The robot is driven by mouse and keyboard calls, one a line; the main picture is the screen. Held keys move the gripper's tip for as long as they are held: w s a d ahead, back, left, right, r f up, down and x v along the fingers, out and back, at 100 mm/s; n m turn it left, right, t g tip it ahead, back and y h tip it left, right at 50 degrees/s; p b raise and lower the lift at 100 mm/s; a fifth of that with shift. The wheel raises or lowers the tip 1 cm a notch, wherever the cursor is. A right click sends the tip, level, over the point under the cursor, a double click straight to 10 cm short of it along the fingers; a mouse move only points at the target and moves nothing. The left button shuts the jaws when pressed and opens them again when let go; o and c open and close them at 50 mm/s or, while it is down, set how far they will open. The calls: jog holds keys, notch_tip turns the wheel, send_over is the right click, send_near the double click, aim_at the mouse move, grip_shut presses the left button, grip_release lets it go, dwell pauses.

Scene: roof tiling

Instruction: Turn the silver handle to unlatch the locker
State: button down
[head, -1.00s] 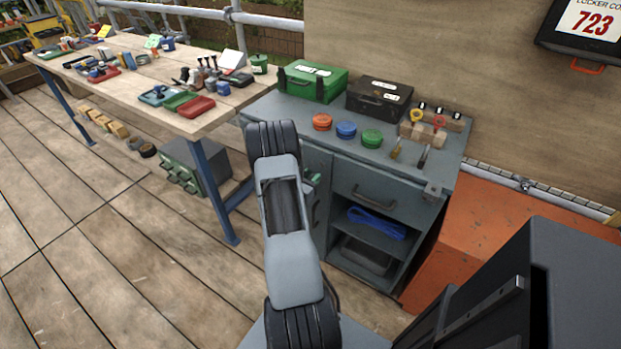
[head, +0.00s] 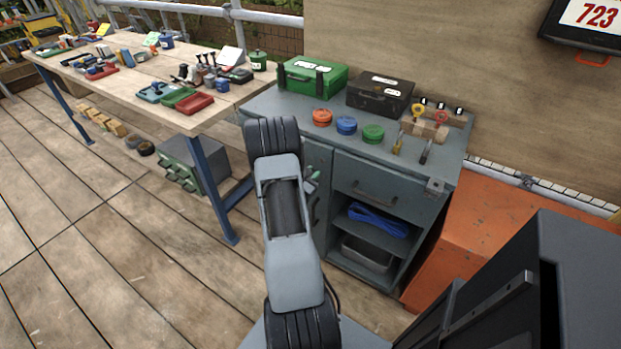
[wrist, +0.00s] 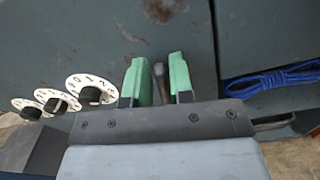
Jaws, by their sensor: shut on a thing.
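The grey locker (head: 345,215) stands under the grey worktop; its door (wrist: 60,55) fills the left of the wrist view. The silver handle (wrist: 159,80) is a small metal bar between the two green fingers of my gripper (wrist: 161,82). The fingers are shut on it, near the door face. How far it is turned is hard to tell. In the head view my arm covers the handle, and only a bit of green fingertip (head: 313,181) shows beside the arm. Three white number dials (wrist: 92,91) with black knobs sit left of the gripper in the wrist view.
Right of the door are a drawer (head: 378,190) and open shelves with blue rope (head: 377,220). A green toolbox (head: 312,76), a dark toolbox (head: 380,95) and coloured lids stand on top. A workbench (head: 140,75) is at left, an orange box (head: 470,240) at right.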

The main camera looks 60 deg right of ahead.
aim_at(321, 175)
jog(key=f+m+b, duration=0.1)
jog(key=m+b, duration=0.3)
jog(key=b, duration=0.2)
jog(key=s+m+b, duration=0.1)
jog(key=m+b, duration=0.4)
jog(key=b, duration=0.2)
jog(key=f+m+b, duration=0.1)
jog(key=m+b, duration=0.3)
jog(key=b, duration=0.3)
jog(key=shift+s+f+m, duration=0.3)
jog(key=shift+s+m, duration=0.05)
jog(key=shift+m, duration=0.05)
jog(key=m+b, duration=0.1)
jog(key=b, duration=0.2)
jog(key=shift+m, duration=0.3)
jog(key=shift+r+b, duration=0.2)
jog(key=shift+b, duration=0.25)
jog(key=c, duration=1.3)
grip_release()
jog(key=shift+w+a, duration=0.1)
jog(key=shift+o, duration=0.5)
jog(key=a+p, duration=0.3)
jog(key=a, duration=1)
jog(key=shift+a, duration=0.35)
